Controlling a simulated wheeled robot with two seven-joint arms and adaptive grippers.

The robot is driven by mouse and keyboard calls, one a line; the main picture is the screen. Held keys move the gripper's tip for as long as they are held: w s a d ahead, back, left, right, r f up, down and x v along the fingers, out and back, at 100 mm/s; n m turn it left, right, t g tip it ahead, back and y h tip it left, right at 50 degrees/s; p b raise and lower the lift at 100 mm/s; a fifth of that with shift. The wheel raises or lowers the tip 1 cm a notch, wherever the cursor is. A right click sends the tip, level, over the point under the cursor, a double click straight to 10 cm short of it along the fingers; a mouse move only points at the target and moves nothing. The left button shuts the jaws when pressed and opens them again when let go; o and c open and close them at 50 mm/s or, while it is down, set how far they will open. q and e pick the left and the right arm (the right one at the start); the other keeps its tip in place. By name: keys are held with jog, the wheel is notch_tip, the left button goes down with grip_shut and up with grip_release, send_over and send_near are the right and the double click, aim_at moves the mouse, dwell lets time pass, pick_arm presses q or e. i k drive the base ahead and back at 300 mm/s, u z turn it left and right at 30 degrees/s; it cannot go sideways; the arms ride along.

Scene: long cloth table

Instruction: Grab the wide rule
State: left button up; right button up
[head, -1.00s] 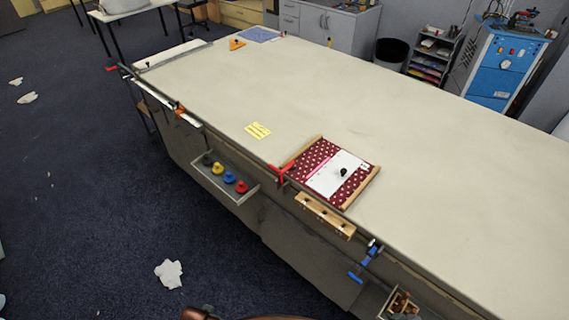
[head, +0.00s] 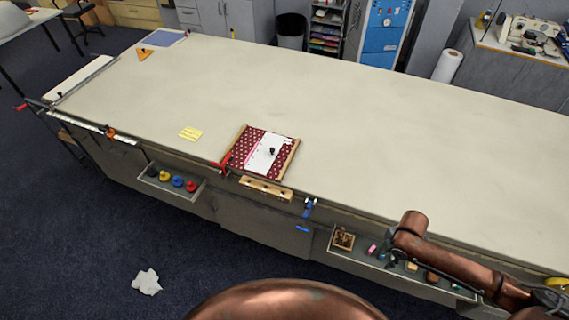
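A broad white rule (head: 268,152) with a black knob lies on a dark red, white-dotted cloth (head: 245,148) between two wooden strips, near the table's front edge. Another long white rule-like piece (head: 80,78) with a dark knob lies along the left end of the table. I cannot tell for sure which one is the wide rule. My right arm comes in from the lower right. Its gripper (head: 394,258) seems to be the small dark part by the front tray, well right of both white pieces; its fingers are too unclear to read. My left gripper is not in view.
The long cloth table (head: 390,130) is mostly clear. A red clamp (head: 222,166) and a blue clamp (head: 309,208) sit on its front edge. Yellow notes (head: 191,133) lie left of the cloth. A tray with coloured knobs (head: 171,182) hangs at the front left.

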aim_at(264, 155)
jog(key=z, duration=0.35)
jog(key=k, duration=0.85)
jog(key=z, duration=0.45)
jog(key=i, duration=1.45)
jog(key=u, duration=1.1)
jog(key=i, duration=0.9)
jog(key=u, duration=1.3)
jog(key=i, duration=0.3)
jog(key=u, duration=0.25)
